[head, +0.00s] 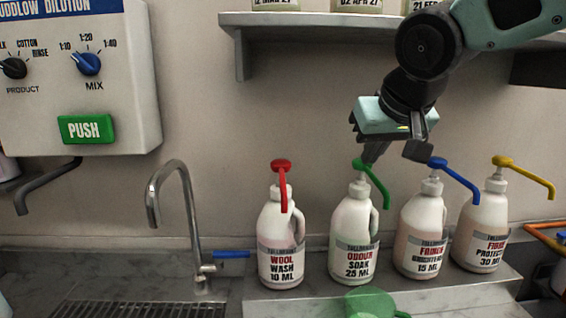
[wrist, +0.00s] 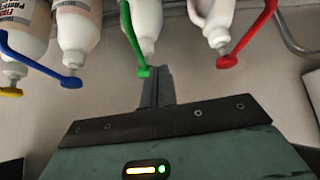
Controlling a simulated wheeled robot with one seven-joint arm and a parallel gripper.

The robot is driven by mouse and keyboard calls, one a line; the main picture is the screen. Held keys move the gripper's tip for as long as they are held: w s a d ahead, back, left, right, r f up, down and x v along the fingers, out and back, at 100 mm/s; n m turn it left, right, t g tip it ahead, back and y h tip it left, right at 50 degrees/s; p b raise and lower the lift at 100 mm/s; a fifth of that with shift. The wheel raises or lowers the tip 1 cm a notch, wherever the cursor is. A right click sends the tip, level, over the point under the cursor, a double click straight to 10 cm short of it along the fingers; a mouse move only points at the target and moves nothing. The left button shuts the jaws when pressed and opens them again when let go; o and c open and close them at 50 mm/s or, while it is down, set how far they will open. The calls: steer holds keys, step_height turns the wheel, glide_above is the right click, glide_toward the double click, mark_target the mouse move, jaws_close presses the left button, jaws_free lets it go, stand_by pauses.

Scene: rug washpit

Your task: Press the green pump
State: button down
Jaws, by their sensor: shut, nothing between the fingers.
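The green pump (head: 378,186) tops the white bottle labelled "Odour Soak 25 ml" (head: 352,232), second from left in the row. Its spout points right and down. My gripper (head: 369,158) is shut and empty, pointing down right at the green pump head. In the wrist view the closed fingertips (wrist: 157,74) are beside the green pump's head (wrist: 143,72). I cannot tell whether they touch it.
A red pump (head: 282,166) stands to the left; blue (head: 455,174) and yellow (head: 522,169) pumps stand close to the right. A shelf (head: 310,20) runs above. A green translucent vessel (head: 370,302) sits in front. A tap (head: 185,215) and dilution box (head: 120,60) are left.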

steer(key=s+a+f+n+g, duration=0.3)
steer(key=s+f+n+g, duration=0.3)
steer(key=s+f, duration=1.5)
steer(key=s+g, duration=0.1)
steer(key=s, duration=0.3)
steer(key=shift+a+g+b, duration=0.2)
steer(key=shift+g+b, duration=0.1)
steer(key=shift+b, duration=0.1)
steer(key=shift+w, duration=0.15)
steer(key=w+r+m+t+p, duration=0.2)
steer(key=w+r+m+t, duration=0.15)
steer(key=w+r, duration=1.05)
steer(key=w+d+r+m+t+p, duration=0.1)
steer(key=w+d+r+m+t, duration=0.3)
steer(key=w+r, duration=1)
steer(key=d+r+t, duration=0.1)
steer(key=d, duration=0.2)
steer(key=shift+r+h, duration=0.15)
steer(key=shift+h, duration=0.15)
steer(key=shift+t, duration=0.25)
